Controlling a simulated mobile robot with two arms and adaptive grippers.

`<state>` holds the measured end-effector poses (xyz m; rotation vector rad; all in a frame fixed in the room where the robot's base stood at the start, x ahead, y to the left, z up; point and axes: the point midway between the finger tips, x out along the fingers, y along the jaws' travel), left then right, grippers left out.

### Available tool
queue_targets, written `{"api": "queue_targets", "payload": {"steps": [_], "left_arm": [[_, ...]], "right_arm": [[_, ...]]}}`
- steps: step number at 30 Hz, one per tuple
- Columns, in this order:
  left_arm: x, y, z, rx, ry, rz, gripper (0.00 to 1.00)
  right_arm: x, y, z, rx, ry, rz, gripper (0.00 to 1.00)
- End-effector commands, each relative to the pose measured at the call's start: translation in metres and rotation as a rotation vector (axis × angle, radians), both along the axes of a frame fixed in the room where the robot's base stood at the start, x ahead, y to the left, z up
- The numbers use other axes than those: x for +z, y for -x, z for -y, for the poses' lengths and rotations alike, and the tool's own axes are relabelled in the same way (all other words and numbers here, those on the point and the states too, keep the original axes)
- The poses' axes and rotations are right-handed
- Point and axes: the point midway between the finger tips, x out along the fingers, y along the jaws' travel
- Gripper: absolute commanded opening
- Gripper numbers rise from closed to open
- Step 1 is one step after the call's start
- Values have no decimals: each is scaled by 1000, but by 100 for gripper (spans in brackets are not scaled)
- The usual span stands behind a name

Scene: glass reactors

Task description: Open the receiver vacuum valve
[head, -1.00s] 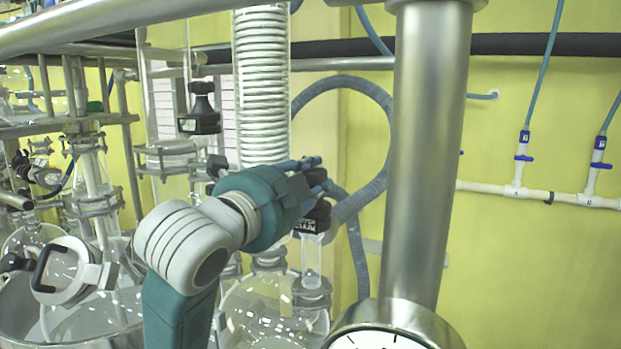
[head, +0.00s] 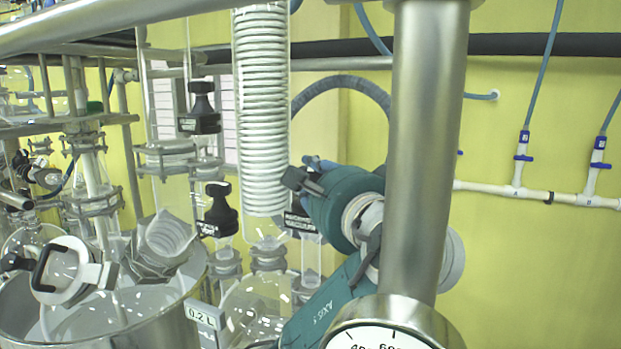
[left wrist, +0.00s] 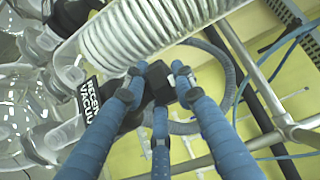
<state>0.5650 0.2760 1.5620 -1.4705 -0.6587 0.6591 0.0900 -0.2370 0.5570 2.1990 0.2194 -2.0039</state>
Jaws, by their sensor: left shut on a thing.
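The receiver vacuum valve has a black body with a white-lettered label (left wrist: 90,97), of which the left wrist view shows "RECEI…" and "VACUU…". In the head view its label (head: 299,222) shows at the top of a glass neck, just right of the coiled condenser. My left gripper (left wrist: 158,82) has its blue fingers closed around the black handle (left wrist: 160,92) of this valve. In the head view the left gripper (head: 305,180) reaches it from the right, and its fingers hide most of the handle. My right gripper is in neither view.
The glass coil condenser (head: 262,120) stands close beside the gripper. Two similar black-handled valves (head: 203,108) (head: 219,208) stand to the left. A steel column (head: 425,150) with a round gauge (head: 385,335) stands in front of part of my arm. Glass vessels lie below.

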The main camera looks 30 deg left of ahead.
Motion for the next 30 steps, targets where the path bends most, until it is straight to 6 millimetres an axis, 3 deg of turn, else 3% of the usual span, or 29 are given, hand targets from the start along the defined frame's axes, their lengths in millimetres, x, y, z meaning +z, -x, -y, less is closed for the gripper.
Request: {"api": "queue_targets", "payload": {"steps": [18, 30], "left_arm": [[1, 0, 0, 567, 1, -5, 0], [1, 1, -2, 780, 5, 0, 0]], "right_arm": [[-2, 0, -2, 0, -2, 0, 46], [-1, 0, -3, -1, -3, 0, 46]]}}
